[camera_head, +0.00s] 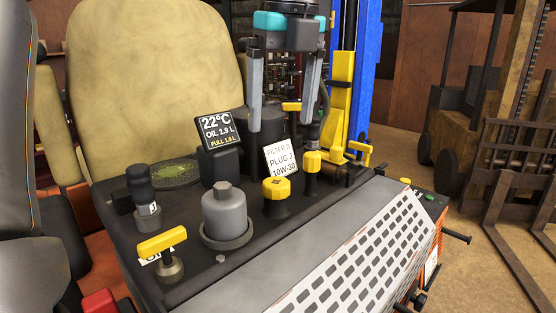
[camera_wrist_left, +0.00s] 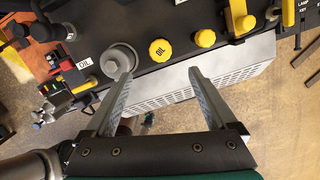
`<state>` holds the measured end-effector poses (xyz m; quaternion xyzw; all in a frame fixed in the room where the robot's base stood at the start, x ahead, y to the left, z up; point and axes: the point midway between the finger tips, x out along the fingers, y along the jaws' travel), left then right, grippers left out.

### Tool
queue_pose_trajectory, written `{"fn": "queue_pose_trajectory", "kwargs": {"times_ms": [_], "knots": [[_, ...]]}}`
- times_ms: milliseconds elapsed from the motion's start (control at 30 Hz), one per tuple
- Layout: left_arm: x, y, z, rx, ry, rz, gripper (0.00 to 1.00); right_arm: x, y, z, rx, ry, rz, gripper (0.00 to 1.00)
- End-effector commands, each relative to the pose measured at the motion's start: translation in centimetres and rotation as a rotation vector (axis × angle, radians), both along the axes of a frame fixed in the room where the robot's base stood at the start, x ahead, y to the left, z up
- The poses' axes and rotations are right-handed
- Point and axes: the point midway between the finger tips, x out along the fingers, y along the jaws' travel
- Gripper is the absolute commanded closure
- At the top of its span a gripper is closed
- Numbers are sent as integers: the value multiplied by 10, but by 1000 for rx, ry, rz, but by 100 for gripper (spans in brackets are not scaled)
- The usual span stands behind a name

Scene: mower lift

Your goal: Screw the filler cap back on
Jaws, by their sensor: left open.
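In the left wrist view the cap lies just beyond the gap between the fingertips (camera_wrist_left: 160,73), apart from both. My right gripper is in neither view.
A second yellow knob (camera_head: 311,160) stands close right of the cap. A grey canister (camera_head: 225,212) stands left of it, with a yellow T-handle (camera_head: 162,242) farther left. A display (camera_head: 217,130) and a sign card (camera_head: 281,158) stand behind. The perforated plate (camera_head: 355,255) in front is clear.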

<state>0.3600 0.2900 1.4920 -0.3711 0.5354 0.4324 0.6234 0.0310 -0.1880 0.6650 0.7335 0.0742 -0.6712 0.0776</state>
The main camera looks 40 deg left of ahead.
Motion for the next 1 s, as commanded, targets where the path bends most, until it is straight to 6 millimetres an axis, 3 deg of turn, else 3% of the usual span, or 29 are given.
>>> {"fn": "queue_pose_trajectory", "kwargs": {"times_ms": [300,500,700,1000], "knots": [[2,9,-65,-4,4,-1,9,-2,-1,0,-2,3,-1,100],[4,14,-95,-3,2,0,9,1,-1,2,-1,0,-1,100],[6,16,-111,-2,0,1,9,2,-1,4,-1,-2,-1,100],[6,16,-113,-1,-1,1,9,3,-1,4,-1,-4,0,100]]}}
